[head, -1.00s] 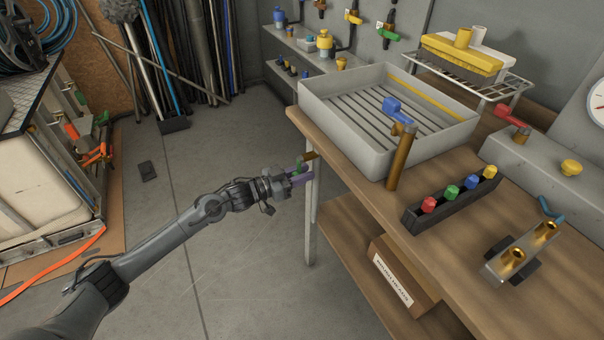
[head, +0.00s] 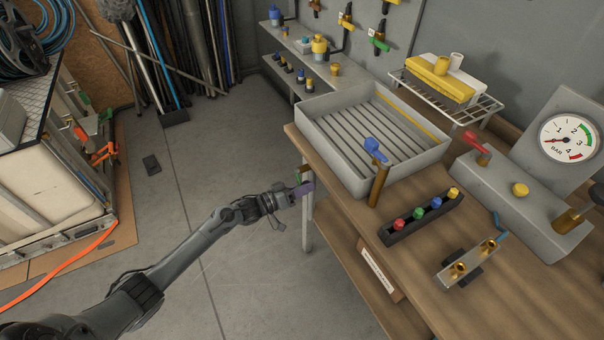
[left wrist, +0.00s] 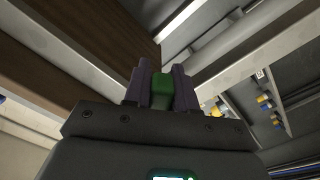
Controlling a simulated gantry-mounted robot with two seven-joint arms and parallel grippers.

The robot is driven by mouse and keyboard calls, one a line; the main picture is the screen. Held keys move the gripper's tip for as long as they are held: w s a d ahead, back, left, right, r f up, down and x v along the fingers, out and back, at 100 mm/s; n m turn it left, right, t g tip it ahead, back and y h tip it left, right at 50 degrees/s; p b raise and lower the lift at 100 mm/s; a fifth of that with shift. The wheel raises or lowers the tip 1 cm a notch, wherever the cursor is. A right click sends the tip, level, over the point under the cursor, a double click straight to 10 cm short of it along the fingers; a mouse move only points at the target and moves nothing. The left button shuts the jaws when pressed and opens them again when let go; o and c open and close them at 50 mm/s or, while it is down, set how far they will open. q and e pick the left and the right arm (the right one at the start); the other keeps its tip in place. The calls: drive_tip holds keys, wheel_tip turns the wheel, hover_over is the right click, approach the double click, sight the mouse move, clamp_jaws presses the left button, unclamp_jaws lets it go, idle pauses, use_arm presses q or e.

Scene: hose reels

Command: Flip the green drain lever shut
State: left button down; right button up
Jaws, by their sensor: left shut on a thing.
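My left gripper (head: 305,186) is at the left edge of the workbench, just below the tabletop corner and beside the front leg. In the left wrist view, its two purple fingers (left wrist: 161,82) are shut on the green drain lever (left wrist: 161,95), which sits between them. The bench underside is above it. In the head view only a small green patch of the lever (head: 298,177) shows, and the fingers and bench edge hide the rest. I cannot tell the lever's angle from these views. My right gripper is not in view.
A grey drain tray (head: 345,172) stands on the workbench (head: 345,212), with a blue-handled tap (head: 376,170) at its front. A dark rack of coloured knobs (head: 421,216) and a pressure gauge (head: 569,139) are to the right.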

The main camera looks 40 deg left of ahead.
use_arm(q)
drive_tip(key=shift+s+d+r+n+p, duration=0.15)
drive_tip(key=shift+d+r+n+p, duration=0.45)
drive_tip(key=shift+n+p, duration=1.25)
drive_tip(key=shift+s+d+r+n+p, duration=0.15)
drive_tip(key=shift+r+n+p, duration=0.8)
drive_tip(key=shift+n+p, duration=0.95)
drive_tip(key=shift+s+d+r+n+p, duration=0.15)
drive_tip(key=shift+d+r+n+p, duration=0.45)
drive_tip(key=shift+n+p, duration=1.25)
drive_tip(key=shift+a+r+p, duration=0.2)
drive_tip(key=shift+a+p, duration=0.05)
drive_tip(key=shift+p, duration=0.1)
drive_tip(key=c, duration=1)
unclamp_jaws()
drive_tip(key=shift+s+a, duration=0.1)
drive_tip(key=shift+s, duration=0.05)
